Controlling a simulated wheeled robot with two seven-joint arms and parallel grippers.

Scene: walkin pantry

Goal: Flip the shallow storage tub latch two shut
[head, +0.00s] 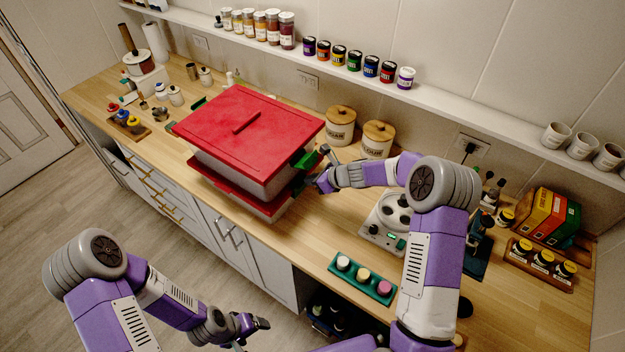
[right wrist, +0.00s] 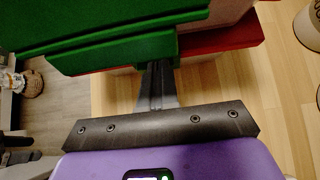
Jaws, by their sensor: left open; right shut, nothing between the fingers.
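Two storage tubs are stacked on the counter. The upper tub (head: 240,172) has a pale body and a flat red lid (head: 250,120); under it shows a second red lid (head: 255,203). A green latch (head: 305,158) sticks outward from the right end of the stack; I cannot tell which tub is the shallow one. My right gripper (head: 322,168) is shut and empty, right beside this latch. In the right wrist view its fingers (right wrist: 157,88) reach the edge of the green latch (right wrist: 115,50); contact is unclear. My left gripper (head: 258,323) is open and empty, low in front of the counter.
Two wooden-lidded canisters (head: 340,125) stand behind the stack. A kitchen scale (head: 385,225) and a green tray (head: 362,278) with small jars lie to the right. A wall shelf (head: 440,95) holds several jars. Bare counter (head: 310,225) lies in front of my right gripper.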

